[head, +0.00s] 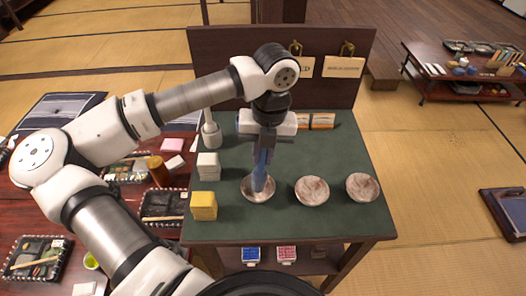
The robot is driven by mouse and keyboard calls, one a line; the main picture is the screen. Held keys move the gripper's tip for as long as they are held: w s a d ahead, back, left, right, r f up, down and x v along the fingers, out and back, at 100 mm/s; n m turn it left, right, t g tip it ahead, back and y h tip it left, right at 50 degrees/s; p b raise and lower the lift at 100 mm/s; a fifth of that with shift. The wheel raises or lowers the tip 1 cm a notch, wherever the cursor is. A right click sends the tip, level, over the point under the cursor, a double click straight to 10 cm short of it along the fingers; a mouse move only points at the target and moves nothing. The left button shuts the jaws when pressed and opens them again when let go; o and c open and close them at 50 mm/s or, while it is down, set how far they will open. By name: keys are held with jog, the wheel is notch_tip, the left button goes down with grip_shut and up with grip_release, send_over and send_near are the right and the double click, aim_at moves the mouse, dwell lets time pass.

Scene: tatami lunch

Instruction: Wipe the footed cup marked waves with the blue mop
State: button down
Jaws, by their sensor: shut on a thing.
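My gripper (266,138) points down over the green table top (330,225) and is shut on the blue mop (262,166). The mop hangs upright, with its lower end over or in the leftmost of three pale round cups (250,194). I cannot tell whether it touches the cup's inside. A middle cup (312,191) and a right cup (362,187) stand to the right in a row, apart from the mop. Their marks are too small to read, so I cannot tell which bears waves. The mop hides part of the left cup.
A yellow block (203,206) and white blocks (208,165) stand at the table's left. A dark back board (220,60) with hanging tags rises behind. An orange-and-black item (321,121) lies at the back. The front right of the green top is clear.

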jog(key=shift+f+b, duration=0.65)
jog(key=shift+b, duration=0.05)
dwell(0.5)
jog(key=shift+f+n+b, duration=0.25)
jog(key=shift+n+b, duration=0.35)
jog(key=shift+b, duration=0.1)
jog(key=n+b, duration=0.2)
jog(key=n, duration=0.1)
jog(key=shift+w+f, duration=0.1)
jog(key=shift+w, duration=0.05)
jog(key=n, duration=0.1)
jog(key=n+b, duration=0.1)
jog(key=shift+r+n+g+h, duration=0.25)
jog(key=shift+n+g+h, duration=0.05)
